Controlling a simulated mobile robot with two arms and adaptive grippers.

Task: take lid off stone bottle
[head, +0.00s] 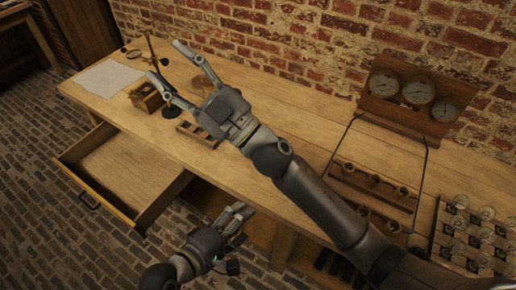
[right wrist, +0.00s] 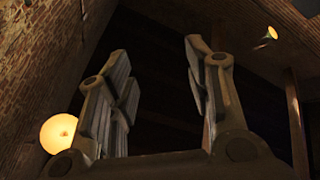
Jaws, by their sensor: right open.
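I cannot make out a stone bottle or its lid for certain in either view. A small brownish thing (head: 202,84) on the bench is partly hidden behind my right gripper, and I cannot tell what it is. My right gripper (head: 168,62) is open and empty, raised above the far left part of the bench. In the right wrist view its two fingers (right wrist: 155,55) stand wide apart with only dark ceiling between them. My left gripper (head: 242,212) is low, in front of the bench's front edge; its jaw opening is unclear.
The wooden bench (head: 300,110) runs along a brick wall. An open, empty drawer (head: 122,170) sticks out at the left. A small wooden box (head: 147,97), paper (head: 108,77), a gauge panel (head: 415,90) and a rack of glass jars (head: 470,235) stand on the bench.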

